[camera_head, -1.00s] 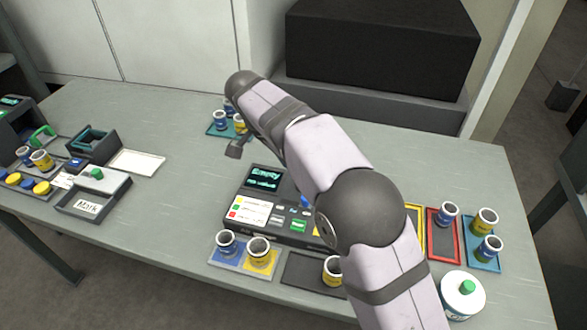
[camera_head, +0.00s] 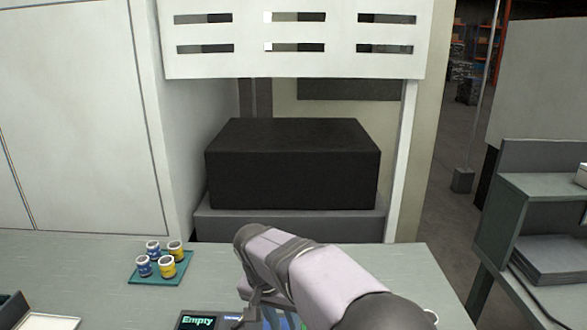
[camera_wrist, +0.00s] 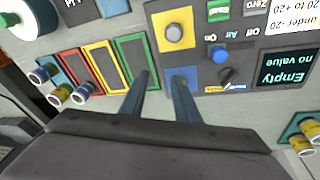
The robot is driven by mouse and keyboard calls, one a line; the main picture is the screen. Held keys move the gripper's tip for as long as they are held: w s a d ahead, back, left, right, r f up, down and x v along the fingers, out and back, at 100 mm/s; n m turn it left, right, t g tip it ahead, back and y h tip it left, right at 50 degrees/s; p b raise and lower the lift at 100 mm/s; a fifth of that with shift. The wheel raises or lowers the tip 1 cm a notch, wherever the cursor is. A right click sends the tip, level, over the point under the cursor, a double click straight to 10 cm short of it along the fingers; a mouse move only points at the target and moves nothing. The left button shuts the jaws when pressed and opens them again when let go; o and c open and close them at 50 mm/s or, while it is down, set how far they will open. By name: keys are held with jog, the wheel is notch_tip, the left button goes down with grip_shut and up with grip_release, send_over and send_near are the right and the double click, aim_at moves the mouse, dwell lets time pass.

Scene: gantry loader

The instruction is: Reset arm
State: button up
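My gripper (camera_wrist: 161,80) shows in the wrist view with its two dark fingers apart and nothing between them. It is above the table, over the area of the control device. In the head view my arm reaches in from the bottom right, and its gripper is partly hidden at the lower edge. The control device's screen (camera_head: 198,322) reads "Empty" at the bottom of the head view.
A teal tray (camera_head: 141,281) holds several blue and yellow cups at the table's left. Green (camera_wrist: 139,64), yellow and red framed mats lie beside several cups and a white bottle (camera_wrist: 28,14). A black box (camera_head: 292,165) stands behind the table. A shelf (camera_head: 540,195) is at right.

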jog(key=s+d+f+n, duration=0.1)
jog(key=s+d+f, duration=0.1)
jog(key=s+d, duration=0.3)
jog(key=s+d+f+n+g+y+p, duration=0.1)
jog(key=s+d+f, duration=0.1)
jog(key=s+d, duration=0.4)
jog(key=s+d+f+n+y, duration=0.1)
jog(key=s+d+f+n, duration=0.1)
jog(key=s+d, duration=0.4)
jog(key=shift+s+d+f+g+p, duration=0.1)
jog(key=shift+s+f+g+p, duration=0.1)
jog(key=shift+s, duration=0.65)
jog(key=shift+s+d+f+g+p, duration=0.1)
jog(key=shift+s+g+p, duration=0.1)
jog(key=shift+s, duration=0.65)
